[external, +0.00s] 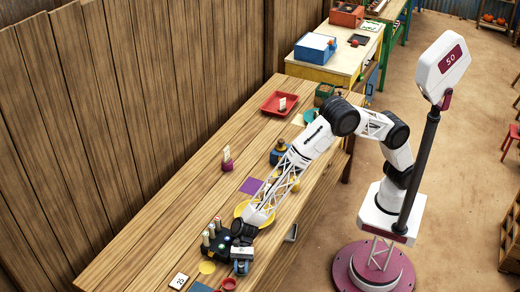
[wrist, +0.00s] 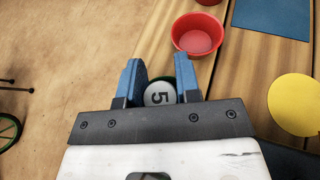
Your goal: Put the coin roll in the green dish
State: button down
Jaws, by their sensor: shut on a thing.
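My gripper (external: 241,267) is low at the near end of the wooden stall table, by its front edge. In the wrist view its blue fingers (wrist: 158,90) are shut on a short round piece with a dark green side and a white end marked 5, which looks like the coin roll (wrist: 158,94). In the external view the roll is hidden by the gripper. A small teal-green round thing (external: 310,115), probably the green dish, lies farther up the table, beyond my forearm.
A small red dish (wrist: 198,36) is close beside my gripper. A black holder (external: 212,240) with upright pieces stands left of it. A yellow plate (external: 241,208), purple mat (external: 251,186), blue item (external: 278,156) and red tray (external: 279,103) lie along the table. A display post (external: 428,145) rises at right.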

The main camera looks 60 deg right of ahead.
jog(key=c, duration=0.8)
grip_release()
jog(key=shift+r, duration=0.1)
jog(key=shift+w+d+r, duration=0.2)
jog(key=shift+d+r, duration=0.05)
jog(key=shift+d, duration=0.15)
jog(key=v, duration=1.1)
jog(key=shift+r, duration=0.1)
jog(key=shift+d, duration=0.1)
